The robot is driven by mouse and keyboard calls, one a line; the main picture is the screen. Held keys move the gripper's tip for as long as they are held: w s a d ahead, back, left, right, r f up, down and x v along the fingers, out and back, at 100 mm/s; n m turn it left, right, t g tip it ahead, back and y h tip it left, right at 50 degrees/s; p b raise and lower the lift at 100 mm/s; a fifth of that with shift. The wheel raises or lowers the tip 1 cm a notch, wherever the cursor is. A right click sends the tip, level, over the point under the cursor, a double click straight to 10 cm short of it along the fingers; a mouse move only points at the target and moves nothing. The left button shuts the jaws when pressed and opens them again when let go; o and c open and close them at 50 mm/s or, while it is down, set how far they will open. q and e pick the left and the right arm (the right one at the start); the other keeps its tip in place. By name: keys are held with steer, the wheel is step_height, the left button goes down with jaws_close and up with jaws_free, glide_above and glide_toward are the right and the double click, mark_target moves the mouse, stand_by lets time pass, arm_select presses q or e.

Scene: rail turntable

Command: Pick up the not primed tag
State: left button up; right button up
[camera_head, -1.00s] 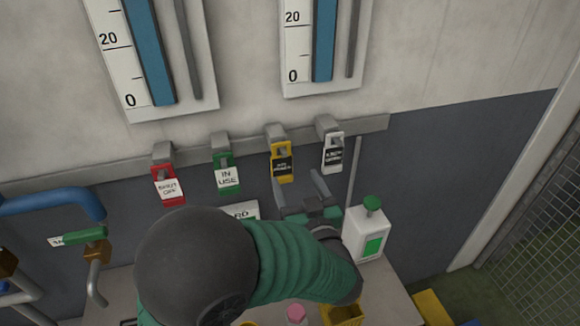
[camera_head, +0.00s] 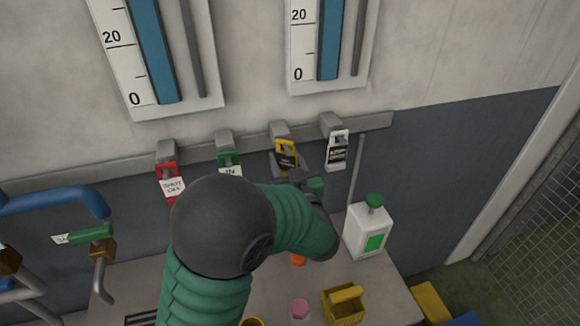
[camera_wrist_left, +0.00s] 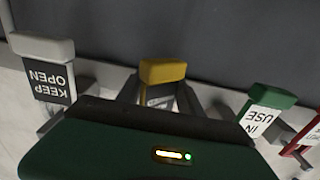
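A yellow tag (camera_head: 286,148) with a dark label hangs from a grey hook on the wall rail, third from the left. Its lettering is too small to read; it is the likely not primed tag. In the left wrist view the yellow tag (camera_wrist_left: 163,72) is straight ahead, its lower part hidden behind my gripper body. My left gripper (camera_wrist_left: 160,92) has one finger on each side of it, apart; contact cannot be made out. In the head view my left gripper (camera_head: 294,174) is just below the tag, its fingers mostly hidden. My right gripper is not in view.
A red shut off tag (camera_head: 171,184) and green in use tag (camera_head: 229,161) hang to the left, a white-framed tag (camera_head: 337,150) to the right. A white bottle (camera_head: 368,230) and yellow basket (camera_head: 343,306) stand on the bench below. Blue pipes (camera_head: 50,203) are at left.

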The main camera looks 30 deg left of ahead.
arm_select(q)
steer(key=shift+a+f, duration=0.15)
steer(key=shift+a, duration=0.45)
steer(key=c, duration=0.5)
steer(key=shift+c, duration=1.1)
steer(key=shift+d, duration=0.35)
jaws_close()
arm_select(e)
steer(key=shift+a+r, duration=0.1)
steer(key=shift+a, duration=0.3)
arm_select(q)
steer(key=shift+a, duration=0.15)
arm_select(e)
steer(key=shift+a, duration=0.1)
